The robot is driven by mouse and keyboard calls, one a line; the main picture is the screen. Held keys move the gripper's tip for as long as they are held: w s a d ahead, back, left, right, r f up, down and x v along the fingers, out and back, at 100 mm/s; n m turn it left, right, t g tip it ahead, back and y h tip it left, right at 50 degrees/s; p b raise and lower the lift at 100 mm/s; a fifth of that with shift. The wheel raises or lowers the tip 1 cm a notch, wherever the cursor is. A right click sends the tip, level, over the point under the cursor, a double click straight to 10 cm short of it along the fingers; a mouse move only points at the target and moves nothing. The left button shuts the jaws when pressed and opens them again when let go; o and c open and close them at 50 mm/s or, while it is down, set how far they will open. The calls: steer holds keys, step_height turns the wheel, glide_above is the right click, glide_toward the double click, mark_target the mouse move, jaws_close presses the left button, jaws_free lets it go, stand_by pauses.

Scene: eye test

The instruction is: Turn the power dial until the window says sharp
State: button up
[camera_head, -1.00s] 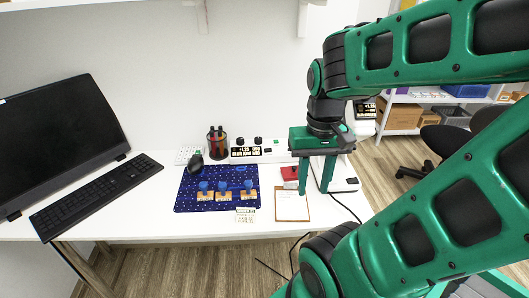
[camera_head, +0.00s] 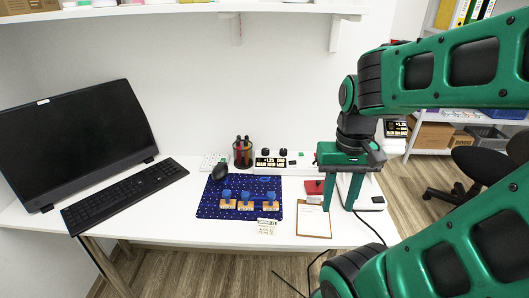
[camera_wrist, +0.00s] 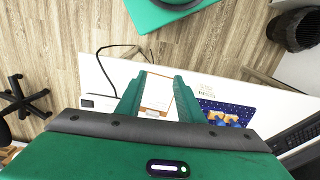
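A long white device (camera_head: 301,163) stands along the back of the desk by the wall. Two black dials (camera_head: 265,152) and (camera_head: 283,152) sit on its top. On its front is a dark window (camera_head: 271,162); it shows something like "+1.25", and the other text is too small to read surely. I cannot tell which dial is power. My gripper (camera_head: 339,205) is open and empty, pointing down, right of the dials and nearer the front, apart from the device. In the wrist view my gripper (camera_wrist: 158,85) has its fingers spread, with the clipboard (camera_wrist: 157,97) below.
A blue mat (camera_head: 208,205) carries wooden blocks with blue tops (camera_head: 246,202). Another small display (camera_head: 396,128) is at right. A shelf (camera_head: 200,9) hangs above.

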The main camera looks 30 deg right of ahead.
steer(key=shift+o, duration=0.6)
steer(key=shift+o, duration=0.8)
steer(key=shift+s+d+r, duration=0.1)
steer(key=shift+s+r, duration=0.15)
steer(key=shift+s, duration=0.05)
steer(key=n+t, duration=0.5)
glide_above(265, 149)
steer(key=s, duration=0.5)
step_height(265, 149, down, 5)
steer(key=shift+h, duration=0.3)
steer(key=x, duration=1)
steer(key=shift+a+f, duration=0.2)
steer(key=c, duration=1.1)
steer(key=shift+o, duration=0.2)
